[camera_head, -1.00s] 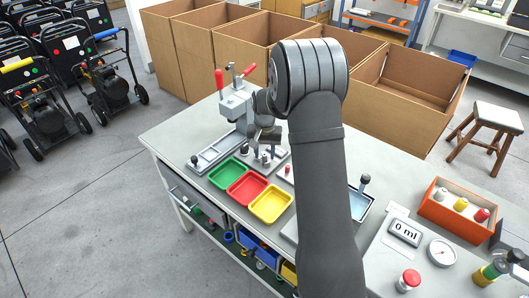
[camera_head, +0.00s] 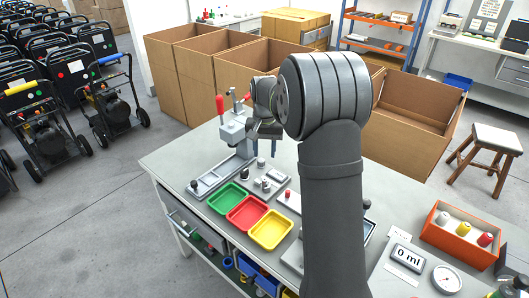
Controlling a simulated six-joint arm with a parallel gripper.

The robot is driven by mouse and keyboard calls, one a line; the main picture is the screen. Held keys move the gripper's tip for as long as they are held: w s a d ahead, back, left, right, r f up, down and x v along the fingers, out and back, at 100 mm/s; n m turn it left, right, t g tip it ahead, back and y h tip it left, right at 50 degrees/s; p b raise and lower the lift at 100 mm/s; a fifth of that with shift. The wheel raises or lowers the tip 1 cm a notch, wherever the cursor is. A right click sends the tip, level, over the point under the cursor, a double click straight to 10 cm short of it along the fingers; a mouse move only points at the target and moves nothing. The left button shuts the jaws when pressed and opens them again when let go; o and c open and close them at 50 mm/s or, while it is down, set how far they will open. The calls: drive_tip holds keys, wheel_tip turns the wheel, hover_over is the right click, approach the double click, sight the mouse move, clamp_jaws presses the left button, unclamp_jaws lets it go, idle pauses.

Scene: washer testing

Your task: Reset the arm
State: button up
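My arm rises from the bottom of the view, bends at a big grey joint, and reaches left over the table (camera_head: 170,153). My gripper (camera_head: 267,158) points down above a small grey tray (camera_head: 262,182) holding several metal parts. Two finger ends show with a narrow gap between them, and I see nothing held there. The wrist and the large joint hide part of the gripper and the bench behind.
Green (camera_head: 228,198), red (camera_head: 247,212) and yellow (camera_head: 270,230) trays lie in front of the gripper. Open cardboard boxes (camera_head: 415,140) line the table's back.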

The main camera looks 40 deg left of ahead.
sight(265, 180)
drive_tip(key=shift+f, duration=0.1)
wheel_tip(265, 180, down, 12)
drive_tip(key=shift+f, duration=0.1)
drive_tip(key=shift+r, duration=2.05)
drive_tip(key=shift+f, duration=0.1)
